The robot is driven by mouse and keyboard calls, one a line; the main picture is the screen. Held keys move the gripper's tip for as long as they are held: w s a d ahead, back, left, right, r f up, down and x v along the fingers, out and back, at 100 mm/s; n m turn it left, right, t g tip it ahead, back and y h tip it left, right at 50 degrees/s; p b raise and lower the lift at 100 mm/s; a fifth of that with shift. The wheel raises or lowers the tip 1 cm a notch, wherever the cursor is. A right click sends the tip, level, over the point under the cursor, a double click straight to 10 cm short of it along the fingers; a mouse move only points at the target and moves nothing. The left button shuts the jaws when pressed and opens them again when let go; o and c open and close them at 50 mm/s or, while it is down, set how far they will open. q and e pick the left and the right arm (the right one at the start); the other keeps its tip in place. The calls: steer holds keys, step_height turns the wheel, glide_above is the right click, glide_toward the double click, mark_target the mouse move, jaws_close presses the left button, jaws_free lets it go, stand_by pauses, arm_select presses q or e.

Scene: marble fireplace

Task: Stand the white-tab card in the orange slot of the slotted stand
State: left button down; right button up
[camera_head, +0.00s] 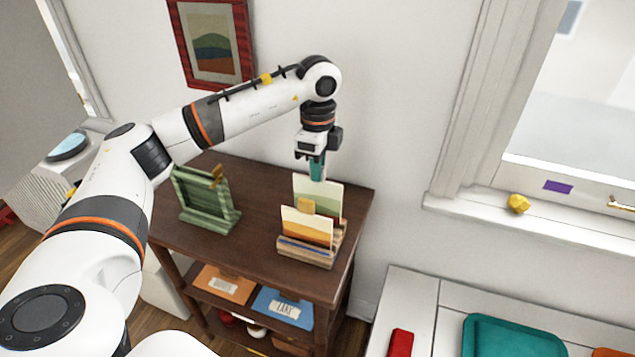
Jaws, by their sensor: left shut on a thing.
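The slotted stand (304,261) is a light wooden block on the dark brown table, with a blue line along its front. A cream and orange striped card (307,228) with an orange-tan tab stands in it. Behind that, a cream and green card (330,198) with a teal tab is upright at the stand's rear. My left gripper (317,161) is above it, pointing down, shut on the teal tab. The front card hides its lower edge, so I cannot tell how it is seated. I cannot make out a white tab or the orange slot. My right gripper is out of view.
Lower shelves hold an orange folder (226,286) and a blue labelled one (283,308). The table (262,235) is bare between the stands. A window sill (480,210) is at right.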

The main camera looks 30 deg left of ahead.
arm_select(q)
step_height(320, 180, down, 3)
steer(key=shift+f, duration=0.4)
steer(key=c, duration=1.5)
jaws_free()
step_height(320, 180, up, 12)
steer(key=shift+r+b, duration=0.15)
steer(key=shift+b, duration=0.3)
